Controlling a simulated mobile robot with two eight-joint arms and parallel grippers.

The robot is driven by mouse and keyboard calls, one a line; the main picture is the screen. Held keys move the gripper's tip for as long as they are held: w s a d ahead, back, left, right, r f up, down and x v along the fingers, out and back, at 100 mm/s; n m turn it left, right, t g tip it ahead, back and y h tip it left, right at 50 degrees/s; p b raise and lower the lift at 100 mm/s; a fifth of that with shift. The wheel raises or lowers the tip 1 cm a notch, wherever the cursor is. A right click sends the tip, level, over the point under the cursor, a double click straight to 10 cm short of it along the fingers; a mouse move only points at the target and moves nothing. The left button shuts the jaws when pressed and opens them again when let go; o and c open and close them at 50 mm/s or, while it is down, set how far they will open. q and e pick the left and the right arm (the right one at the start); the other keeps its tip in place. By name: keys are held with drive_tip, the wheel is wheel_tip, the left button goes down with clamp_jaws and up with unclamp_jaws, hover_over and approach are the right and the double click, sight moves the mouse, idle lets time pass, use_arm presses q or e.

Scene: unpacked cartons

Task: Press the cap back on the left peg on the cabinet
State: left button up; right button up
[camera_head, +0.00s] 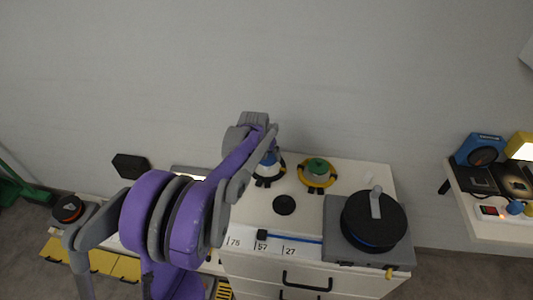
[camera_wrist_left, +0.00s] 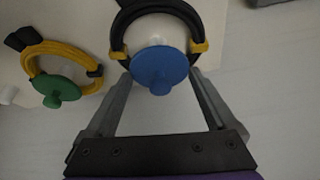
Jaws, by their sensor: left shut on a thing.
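The blue cap (camera_wrist_left: 160,68), a disc with a knob, sits between the fingertips of my left gripper (camera_wrist_left: 160,75) in the left wrist view. My left gripper is shut on it. Behind the cap is a pale rounded peg top inside a black ring with yellow clips (camera_wrist_left: 203,47). In the head view the blue cap (camera_head: 269,158) is at the left peg, partly hidden by my left gripper (camera_head: 268,148). I cannot tell whether the cap is seated on the peg. The right peg has a green cap (camera_head: 318,164) and a yellow-and-black ring (camera_head: 317,183). My right gripper is not in view.
The white cabinet (camera_head: 360,175) holds a black disc (camera_head: 284,204), a slider strip with numbers (camera_head: 290,240) and a grey unit with a large black reel (camera_head: 374,222). A shelf with devices (camera_head: 480,226) stands at the right. The wall is behind the pegs.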

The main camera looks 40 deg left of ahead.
use_arm(q)
drive_tip(key=shift+f+b, duration=0.35)
drive_tip(key=shift+f, duration=0.2)
drive_tip(key=o, duration=1.3)
drive_tip(key=shift+r+p, duration=2.55)
drive_tip(key=shift+r, duration=1)
